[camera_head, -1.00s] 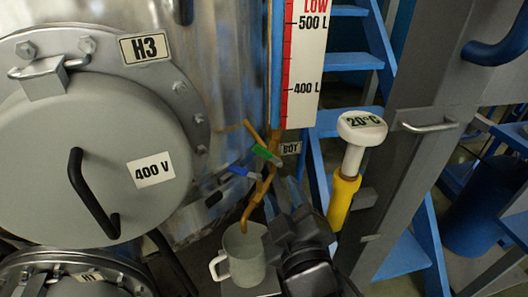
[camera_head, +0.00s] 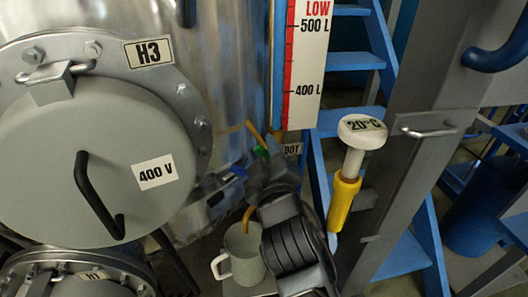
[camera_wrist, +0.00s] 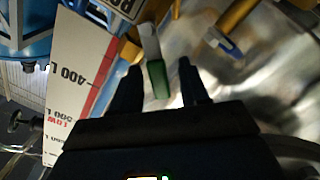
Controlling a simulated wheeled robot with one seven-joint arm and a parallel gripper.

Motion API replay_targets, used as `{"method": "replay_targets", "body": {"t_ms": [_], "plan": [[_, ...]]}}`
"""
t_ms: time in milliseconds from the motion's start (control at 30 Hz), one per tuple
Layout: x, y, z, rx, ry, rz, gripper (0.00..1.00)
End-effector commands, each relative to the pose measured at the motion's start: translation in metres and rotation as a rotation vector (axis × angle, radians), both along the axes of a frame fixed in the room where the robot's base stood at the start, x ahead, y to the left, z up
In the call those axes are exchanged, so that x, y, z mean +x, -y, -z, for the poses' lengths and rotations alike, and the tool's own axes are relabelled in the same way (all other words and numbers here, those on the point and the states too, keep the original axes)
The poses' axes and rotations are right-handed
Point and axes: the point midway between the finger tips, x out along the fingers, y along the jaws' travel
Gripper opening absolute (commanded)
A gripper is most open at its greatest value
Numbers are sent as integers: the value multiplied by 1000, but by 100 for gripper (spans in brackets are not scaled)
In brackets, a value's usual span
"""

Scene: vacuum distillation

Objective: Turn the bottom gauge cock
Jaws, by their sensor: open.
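The bottom gauge cock has a green lever (camera_head: 261,152) beside the BOT label (camera_head: 291,149). In the head view my gripper (camera_head: 262,172) and arm hide most of the lever and its pipe. In the wrist view the green lever (camera_wrist: 158,80) with its pale stem lies between the two dark fingers of my gripper (camera_wrist: 158,88). The fingers are open, with a visible gap on both sides of the lever, wider on the right. I cannot tell how deep the lever sits between them.
A blue-handled cock (camera_head: 238,171) sits just left, also in the wrist view (camera_wrist: 229,46). A white jug (camera_head: 240,255) stands below the yellow outlet pipe. The level scale (camera_head: 304,60) rises above. A 20°C thermometer (camera_head: 352,160) with a yellow stem is at right.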

Motion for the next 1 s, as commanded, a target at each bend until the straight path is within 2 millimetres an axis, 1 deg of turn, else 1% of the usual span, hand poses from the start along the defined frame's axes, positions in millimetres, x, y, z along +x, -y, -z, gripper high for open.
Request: {"method": "replay_targets", "body": {"t_ms": [167,633,1000], "plan": [[0,0,0,0,0,0,45],[0,0,0,0,0,0,1],[0,0,0,-1,0,0,0]]}}
